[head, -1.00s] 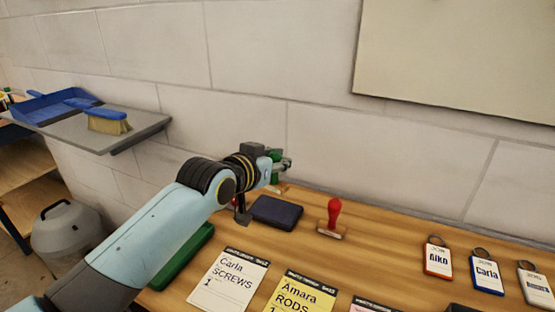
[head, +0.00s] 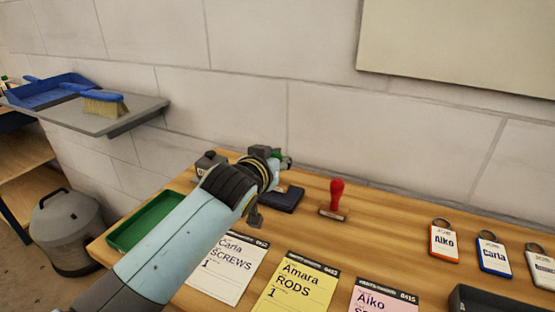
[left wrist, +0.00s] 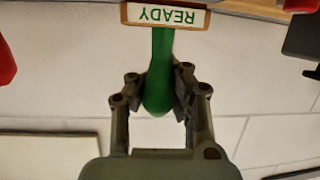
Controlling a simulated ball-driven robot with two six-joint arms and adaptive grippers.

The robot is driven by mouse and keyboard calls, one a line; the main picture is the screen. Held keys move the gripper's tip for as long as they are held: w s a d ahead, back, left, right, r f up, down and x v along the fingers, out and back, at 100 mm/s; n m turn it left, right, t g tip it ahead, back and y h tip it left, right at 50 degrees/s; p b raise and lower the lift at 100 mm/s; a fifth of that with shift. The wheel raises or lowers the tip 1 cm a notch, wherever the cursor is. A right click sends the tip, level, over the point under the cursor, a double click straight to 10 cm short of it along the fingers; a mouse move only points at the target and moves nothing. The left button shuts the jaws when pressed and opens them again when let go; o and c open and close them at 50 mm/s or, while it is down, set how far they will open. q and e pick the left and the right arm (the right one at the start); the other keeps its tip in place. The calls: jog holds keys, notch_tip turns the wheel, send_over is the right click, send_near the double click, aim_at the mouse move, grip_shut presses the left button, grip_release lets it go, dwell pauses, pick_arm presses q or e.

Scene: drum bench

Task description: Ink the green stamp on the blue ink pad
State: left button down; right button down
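The green stamp is in my left gripper (left wrist: 160,95). In the left wrist view its green handle (left wrist: 161,60) is between the two fingers, and its wooden block with a white READY label (left wrist: 165,16) points away from the palm. In the head view my left gripper (head: 279,161) is at the back of the bench, and only a bit of green (head: 285,156) shows there. The dark blue ink pad (head: 287,200) lies just below and right of the gripper in the picture, partly hidden by my left arm. I cannot see contact between stamp and pad. My right gripper is not in view.
A red-handled stamp (head: 336,193) stands right of the pad. Job cards (head: 298,284), key tags (head: 443,243) and a green tray (head: 147,220) lie on the bench. A grey object (head: 208,163) stands behind my arm. The wall is close behind.

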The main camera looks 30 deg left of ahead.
pick_arm(q)
jog(key=shift+f, duration=0.1)
dwell(0.7)
jog(key=shift+f+b, duration=0.5)
jog(key=shift+f, duration=0.05)
dwell(0.4)
jog(key=shift+f, duration=0.1)
dwell(0.4)
notch_tip(320, 180, up, 7)
jog(key=p, duration=0.6)
jog(key=shift+f, duration=0.3)
dwell(0.4)
